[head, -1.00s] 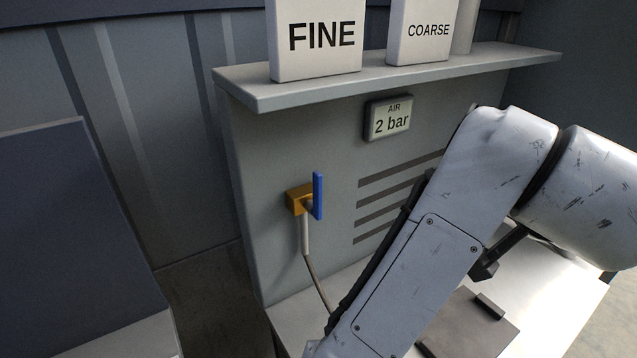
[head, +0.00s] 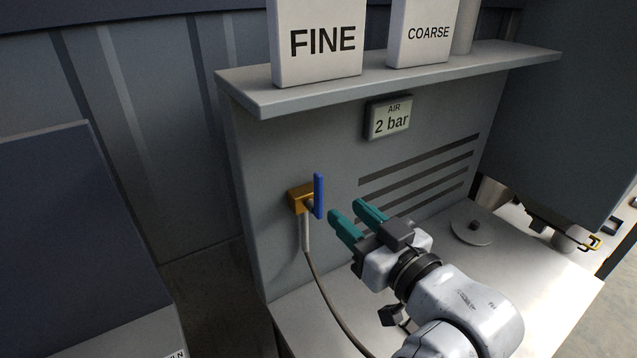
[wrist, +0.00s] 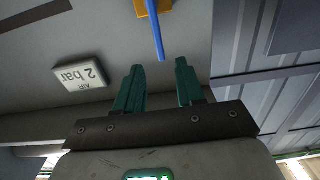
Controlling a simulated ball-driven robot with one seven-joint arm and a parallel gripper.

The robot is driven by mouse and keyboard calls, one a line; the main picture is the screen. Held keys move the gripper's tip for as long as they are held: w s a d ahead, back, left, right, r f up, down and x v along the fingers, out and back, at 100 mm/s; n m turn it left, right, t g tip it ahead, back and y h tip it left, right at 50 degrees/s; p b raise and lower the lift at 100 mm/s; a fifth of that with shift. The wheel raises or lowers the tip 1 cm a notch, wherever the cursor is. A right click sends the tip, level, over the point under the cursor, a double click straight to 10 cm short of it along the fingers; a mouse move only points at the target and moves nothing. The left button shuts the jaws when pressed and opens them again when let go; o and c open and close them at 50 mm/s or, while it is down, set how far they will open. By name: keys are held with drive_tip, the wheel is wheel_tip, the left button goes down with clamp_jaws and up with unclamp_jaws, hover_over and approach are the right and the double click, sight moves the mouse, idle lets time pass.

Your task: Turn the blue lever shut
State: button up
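The blue lever (head: 319,196) stands upright on a brass valve body (head: 299,197) on the grey panel. A pale fitting with a hose hangs below the valve. My gripper (head: 349,208) is to the right of the lever, its two teal fingers apart with nothing between them. In the wrist view the lever (wrist: 158,36) lies ahead of the gap between the open fingers (wrist: 157,72), and part of the brass valve (wrist: 152,8) shows at the top edge. The fingers do not appear to touch the lever.
A gauge sign reading "AIR 2 bar" (head: 388,118) is above and right of the valve. A shelf (head: 400,82) juts out above with boxes marked FINE (head: 318,42) and COARSE (head: 425,32). The hose (head: 325,300) runs down to the pale worktop (head: 530,265).

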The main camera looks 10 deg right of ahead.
sight(321, 188)
drive_tip(key=p+x, duration=0.2)
drive_tip(key=x, duration=0.8)
clamp_jaws()
idle(0.4)
